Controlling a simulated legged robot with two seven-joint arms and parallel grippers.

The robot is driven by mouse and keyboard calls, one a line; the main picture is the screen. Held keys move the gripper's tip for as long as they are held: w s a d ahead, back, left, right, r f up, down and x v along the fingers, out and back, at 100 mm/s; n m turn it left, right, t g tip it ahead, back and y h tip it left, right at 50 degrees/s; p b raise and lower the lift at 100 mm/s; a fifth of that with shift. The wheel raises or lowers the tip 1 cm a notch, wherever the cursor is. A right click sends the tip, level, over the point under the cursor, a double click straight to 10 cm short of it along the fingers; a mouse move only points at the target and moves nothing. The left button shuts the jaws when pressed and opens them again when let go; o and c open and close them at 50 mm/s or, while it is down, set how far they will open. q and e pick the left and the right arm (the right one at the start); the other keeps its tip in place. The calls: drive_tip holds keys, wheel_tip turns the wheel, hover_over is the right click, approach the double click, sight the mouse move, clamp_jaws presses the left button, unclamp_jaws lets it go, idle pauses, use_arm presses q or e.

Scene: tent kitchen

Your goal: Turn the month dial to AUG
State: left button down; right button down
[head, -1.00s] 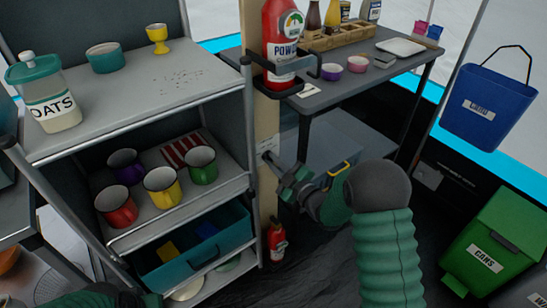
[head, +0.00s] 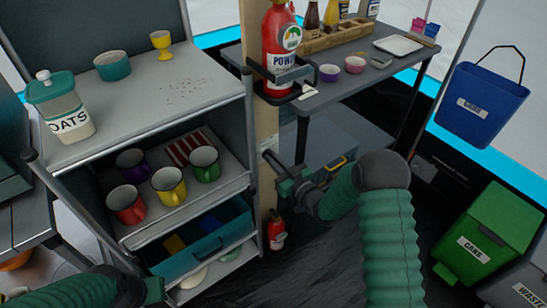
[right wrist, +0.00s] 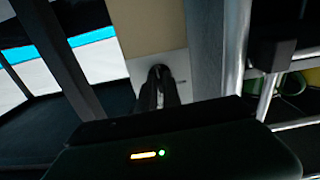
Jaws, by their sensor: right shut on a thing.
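A pale plate (head: 268,144) is fixed on the wooden post beside the metal shelf. In the right wrist view the plate (right wrist: 178,76) carries a dark round knob (right wrist: 159,70), which looks like the month dial. My right gripper (head: 272,162) reaches the plate from the front right. Its fingertips (right wrist: 160,86) are shut on the dial and cover most of it. The month lettering and the dial's setting are too small or hidden to read.
The shelf (head: 185,95) with mugs stands just left of the post. A red bottle (head: 279,45) sits in a holder above the plate, and a red extinguisher (head: 276,232) is below. A dark table (head: 345,82) stands behind. Floor at the lower middle is clear.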

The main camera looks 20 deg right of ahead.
drive_tip(key=shift+s+f+m, duration=0.15)
drive_tip(key=shift+f+m, duration=0.15)
drive_tip(key=shift+f, duration=0.1)
drive_tip(key=c, duration=1.6)
unclamp_jaws()
drive_tip(key=shift+o, duration=0.4)
drive_tip(key=shift+r, duration=0.15)
drive_tip(key=shift+r, duration=0.1)
drive_tip(key=p+v, duration=0.5)
drive_tip(key=v, duration=1.1)
drive_tip(key=shift+s+d, duration=0.2)
drive_tip(key=shift+s, duration=0.1)
